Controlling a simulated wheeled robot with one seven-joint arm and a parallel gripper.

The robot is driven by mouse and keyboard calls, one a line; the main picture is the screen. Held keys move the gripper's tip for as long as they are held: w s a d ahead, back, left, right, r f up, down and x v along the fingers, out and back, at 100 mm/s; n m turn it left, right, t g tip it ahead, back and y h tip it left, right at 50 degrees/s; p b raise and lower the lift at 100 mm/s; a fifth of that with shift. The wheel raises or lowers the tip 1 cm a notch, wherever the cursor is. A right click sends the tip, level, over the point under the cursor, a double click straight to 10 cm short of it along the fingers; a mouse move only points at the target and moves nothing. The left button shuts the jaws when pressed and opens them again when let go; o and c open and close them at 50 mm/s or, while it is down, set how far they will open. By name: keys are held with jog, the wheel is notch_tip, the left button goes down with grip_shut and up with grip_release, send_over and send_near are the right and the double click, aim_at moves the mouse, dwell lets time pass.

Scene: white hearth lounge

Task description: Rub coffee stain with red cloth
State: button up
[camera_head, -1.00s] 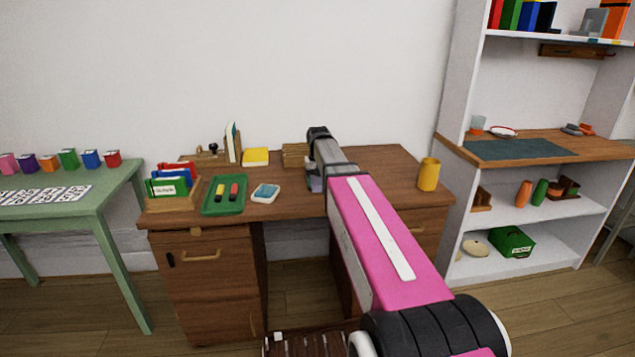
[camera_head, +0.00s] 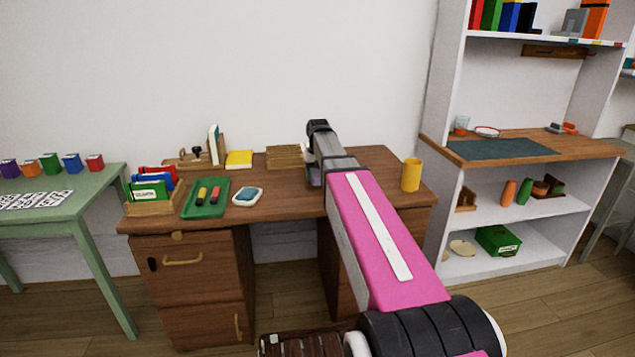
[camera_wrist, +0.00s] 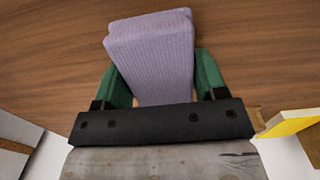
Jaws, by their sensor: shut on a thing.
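My gripper (camera_wrist: 162,78) is shut on a lavender, ribbed, block-like folded thing (camera_wrist: 152,55), with a green finger on each side of it. The wrist view shows brown wood grain behind it. In the head view my arm reaches over the brown desk (camera_head: 375,170), and a small bit of the lavender thing (camera_head: 315,179) shows below the wrist; the rest is hidden. I cannot make out a red cloth or a coffee stain in either view.
The desk holds a green tray (camera_head: 206,211) with markers, a file box (camera_head: 152,208), a blue-and-white dish (camera_head: 247,196), a yellow block (camera_head: 239,159) and a yellow cup (camera_head: 411,174). A white shelf unit (camera_head: 440,110) stands right, a green table (camera_head: 95,195) left.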

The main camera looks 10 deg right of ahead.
aim_at(318, 173)
jog(key=shift+r, duration=2.6)
jog(key=shift+f, duration=0.2)
